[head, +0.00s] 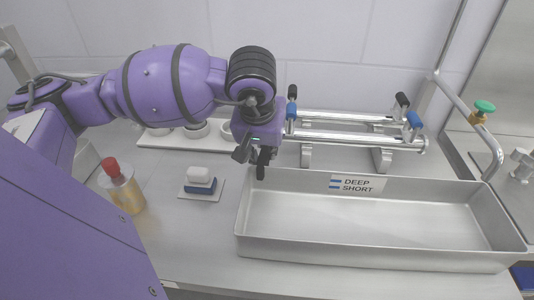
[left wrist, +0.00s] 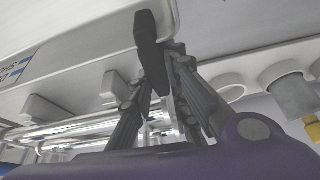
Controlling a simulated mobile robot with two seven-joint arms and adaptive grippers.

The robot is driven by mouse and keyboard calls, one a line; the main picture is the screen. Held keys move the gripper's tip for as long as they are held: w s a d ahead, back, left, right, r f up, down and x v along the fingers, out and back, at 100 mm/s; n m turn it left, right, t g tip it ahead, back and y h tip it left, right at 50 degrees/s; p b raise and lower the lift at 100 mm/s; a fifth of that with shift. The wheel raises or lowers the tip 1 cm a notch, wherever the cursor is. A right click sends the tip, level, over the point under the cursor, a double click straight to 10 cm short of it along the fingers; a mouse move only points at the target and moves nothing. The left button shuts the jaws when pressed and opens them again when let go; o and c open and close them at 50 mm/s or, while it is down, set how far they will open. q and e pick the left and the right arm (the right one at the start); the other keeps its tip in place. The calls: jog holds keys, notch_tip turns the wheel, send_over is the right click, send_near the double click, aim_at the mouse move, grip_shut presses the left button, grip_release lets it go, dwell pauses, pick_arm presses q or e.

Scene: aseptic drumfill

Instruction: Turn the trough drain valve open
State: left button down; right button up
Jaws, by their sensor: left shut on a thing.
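The steel trough (head: 380,255) is a long shallow basin across the right half of the head view. A white label reading DEEP and SHORT (head: 357,184) is on its back wall. My left gripper (head: 258,158) points down at the trough's back left corner. It is shut on a dark bar-like piece, which shows in the left wrist view (left wrist: 149,42) between the fingers (left wrist: 160,110) and reaches past the trough's edge. I cannot tell whether this piece is the drain valve's handle. No drain outlet is clearly visible. My right gripper is not in view.
Steel rails (head: 350,137) with black and blue end grips stand behind the trough. A green-knobbed tap (head: 484,106) is at right. A red-capped amber bottle (head: 122,188), a white-and-blue block (head: 200,182) and a white cup rack (head: 160,141) are at left. The front left counter is clear.

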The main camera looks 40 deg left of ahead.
aim_at(262, 166)
pick_arm(q)
jog(key=shift+n, duration=0.6)
jog(key=c, duration=1.7)
grip_release()
jog(key=v, duration=1.2)
jog(key=shift+d, duration=0.2)
